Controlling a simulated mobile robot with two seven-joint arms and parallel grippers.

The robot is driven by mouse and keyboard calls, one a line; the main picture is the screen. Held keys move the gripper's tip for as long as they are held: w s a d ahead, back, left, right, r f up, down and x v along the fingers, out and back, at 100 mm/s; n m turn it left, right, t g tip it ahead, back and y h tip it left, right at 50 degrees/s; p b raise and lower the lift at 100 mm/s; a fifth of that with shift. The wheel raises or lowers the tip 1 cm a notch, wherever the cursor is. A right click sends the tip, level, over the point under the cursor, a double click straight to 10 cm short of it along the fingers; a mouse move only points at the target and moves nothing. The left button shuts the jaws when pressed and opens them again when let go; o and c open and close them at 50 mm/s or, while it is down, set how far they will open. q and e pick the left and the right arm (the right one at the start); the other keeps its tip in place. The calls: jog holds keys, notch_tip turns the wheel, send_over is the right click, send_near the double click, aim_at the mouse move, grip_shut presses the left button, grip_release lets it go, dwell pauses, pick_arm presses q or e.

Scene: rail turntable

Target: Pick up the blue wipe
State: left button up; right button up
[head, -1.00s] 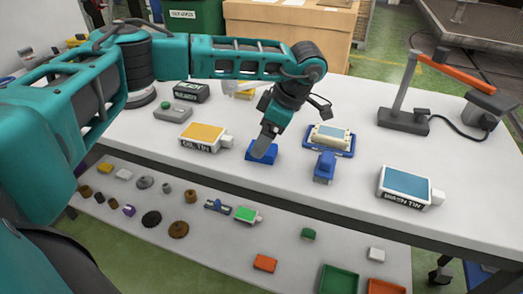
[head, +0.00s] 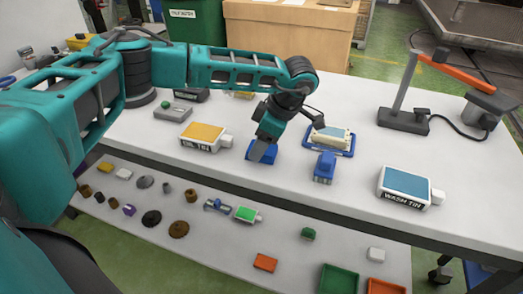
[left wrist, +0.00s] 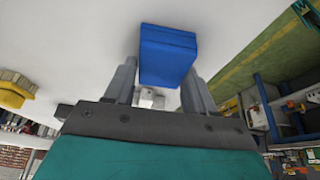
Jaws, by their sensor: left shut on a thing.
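The blue wipe (head: 262,155) is a small blue block near the front edge of the white worktop in the head view. My left gripper (head: 260,153) reaches down onto it from above and is shut on it. In the left wrist view the blue wipe (left wrist: 167,55) sits between the two grey fingers (left wrist: 158,85). In the head view part of the wipe is hidden behind the gripper, and I cannot tell whether it is clear of the worktop. My right gripper is not in view.
The oil tin (head: 203,138) stands left of the wipe. The wash tin (head: 405,188) and lamp (head: 404,118) stand further right. A lower shelf (head: 200,251) holds several small parts.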

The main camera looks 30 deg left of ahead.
pick_arm(q)
jog(key=shift+c, duration=0.9)
jog(key=shift+r, duration=0.1)
notch_tip(320, 180, up, 20)
jog(key=p, duration=0.1)
jog(key=shift+p, duration=0.4)
